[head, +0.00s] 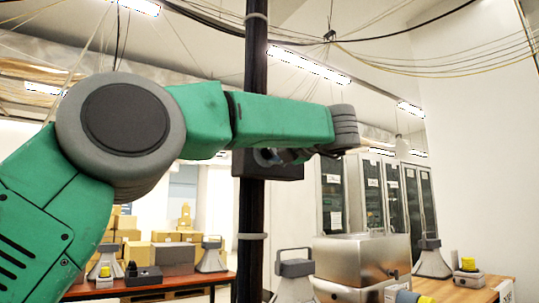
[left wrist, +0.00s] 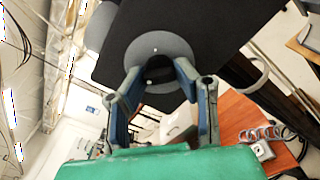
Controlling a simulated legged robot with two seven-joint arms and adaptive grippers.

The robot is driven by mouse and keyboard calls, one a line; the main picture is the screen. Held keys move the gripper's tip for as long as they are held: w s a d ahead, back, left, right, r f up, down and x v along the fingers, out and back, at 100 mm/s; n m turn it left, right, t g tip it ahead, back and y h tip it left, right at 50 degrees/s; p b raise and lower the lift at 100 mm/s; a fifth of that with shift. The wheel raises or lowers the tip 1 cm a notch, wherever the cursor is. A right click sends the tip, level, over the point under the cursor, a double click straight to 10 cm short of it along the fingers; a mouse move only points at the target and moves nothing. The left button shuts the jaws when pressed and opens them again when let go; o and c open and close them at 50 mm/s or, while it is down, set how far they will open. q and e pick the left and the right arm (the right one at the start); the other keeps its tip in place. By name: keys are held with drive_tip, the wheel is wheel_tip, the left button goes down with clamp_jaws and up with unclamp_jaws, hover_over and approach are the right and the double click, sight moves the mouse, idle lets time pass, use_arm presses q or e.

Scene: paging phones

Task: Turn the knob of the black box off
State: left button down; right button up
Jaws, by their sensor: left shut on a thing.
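The black box (head: 284,172) is mounted on a dark vertical pole in the middle of the head view, partly hidden by my arm. In the left wrist view the black box (left wrist: 205,28) fills the top, with a grey round disc (left wrist: 158,47) on its face. The dark knob (left wrist: 160,74) sits at the disc's centre. My left gripper (left wrist: 158,70) has its two fingers on either side of the knob, shut on it. In the head view the gripper is small and mostly hidden behind my forearm. My right gripper is in neither view.
The pole (head: 251,240) runs from top to bottom, close to my left arm. A red table (head: 215,284) with phone-like devices stands behind at lower left. A steel box (head: 362,258) stands at lower right, with grey cabinets (head: 375,195) behind. Cables hang above.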

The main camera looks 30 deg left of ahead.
use_arm(q)
drive_tip(key=shift+w+d+f, duration=0.1)
drive_tip(key=shift+w+f, duration=0.05)
drive_tip(key=shift+f, duration=0.05)
drive_tip(key=c, duration=1.2)
unclamp_jaws()
drive_tip(key=shift+w, duration=0.25)
drive_tip(key=v, duration=1.2)
drive_tip(key=shift+d, duration=0.3)
drive_tip(key=shift+a, duration=0.25)
drive_tip(key=shift+f, duration=0.1)
